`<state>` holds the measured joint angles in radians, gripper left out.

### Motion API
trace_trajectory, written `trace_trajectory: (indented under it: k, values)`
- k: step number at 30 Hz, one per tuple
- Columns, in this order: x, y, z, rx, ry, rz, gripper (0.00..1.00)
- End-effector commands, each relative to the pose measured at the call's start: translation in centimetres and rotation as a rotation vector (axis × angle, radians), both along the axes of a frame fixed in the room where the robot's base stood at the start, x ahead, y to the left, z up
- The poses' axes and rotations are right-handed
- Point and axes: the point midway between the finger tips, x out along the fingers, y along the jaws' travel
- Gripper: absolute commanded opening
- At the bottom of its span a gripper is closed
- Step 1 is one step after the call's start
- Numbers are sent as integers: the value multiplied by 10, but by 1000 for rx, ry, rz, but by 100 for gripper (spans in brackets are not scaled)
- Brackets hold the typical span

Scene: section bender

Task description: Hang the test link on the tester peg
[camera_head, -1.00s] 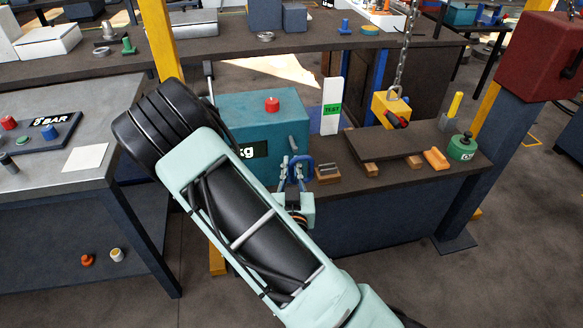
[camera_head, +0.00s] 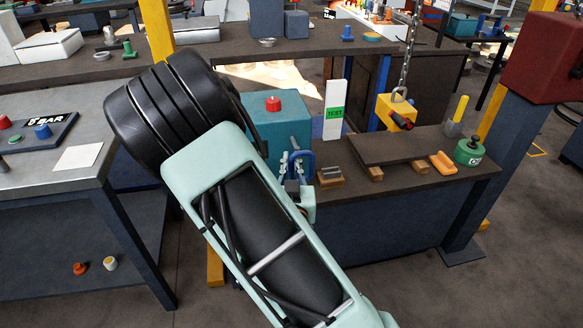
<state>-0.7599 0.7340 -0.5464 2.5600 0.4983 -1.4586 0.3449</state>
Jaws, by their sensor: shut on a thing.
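My gripper (camera_head: 295,172) is small in view at the end of my pale green arm, in front of the tester's right side. It is shut on a blue looped piece (camera_head: 303,158), which looks like the test link; fingers and link overlap, so the exact grip is unclear. The tester is a teal box (camera_head: 274,109) with a red button on top, partly covered by my arm. Its peg is hidden behind the gripper and link. I cannot tell whether the link touches the peg.
A small wooden block with metal pieces (camera_head: 330,176) lies just right of my gripper. Further right are a dark plate on wooden blocks (camera_head: 400,147), a yellow hook block (camera_head: 395,111) on a chain, an orange handle (camera_head: 443,163) and a green weight (camera_head: 468,151).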

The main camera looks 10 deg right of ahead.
Motion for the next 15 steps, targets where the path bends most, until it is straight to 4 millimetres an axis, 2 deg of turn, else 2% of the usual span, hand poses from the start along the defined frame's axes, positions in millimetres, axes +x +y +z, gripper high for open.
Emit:
trace_trajectory:
  k: [15]
  values:
    - [31, -1, -1, -2, -3, -1, 0]
